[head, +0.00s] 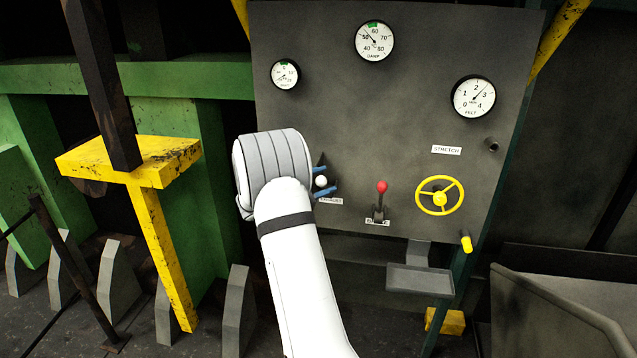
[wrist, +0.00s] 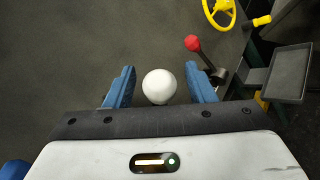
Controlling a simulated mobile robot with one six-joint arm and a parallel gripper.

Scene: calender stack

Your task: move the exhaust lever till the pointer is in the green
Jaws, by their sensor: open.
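A white ball knob (head: 321,181) stands out from the grey panel above a partly hidden label (head: 331,201); I take it for the exhaust lever. My gripper (wrist: 162,80) is open, with one blue finger on each side of the white knob (wrist: 159,88). In the wrist view a gap shows between the knob and each finger. The lever's shaft is hidden. The DAMP gauge (head: 374,41) has a green band at its top near 60; its pointer leans upper left, near 50, outside the green. A smaller gauge (head: 285,75) also has green at its top.
Right of the knob are a red-knobbed lever (head: 382,188) and a yellow handwheel (head: 440,196). A FELT gauge (head: 473,97) is at upper right. A grey tray (head: 420,281) juts out below. A yellow post (head: 160,240) stands left of my arm.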

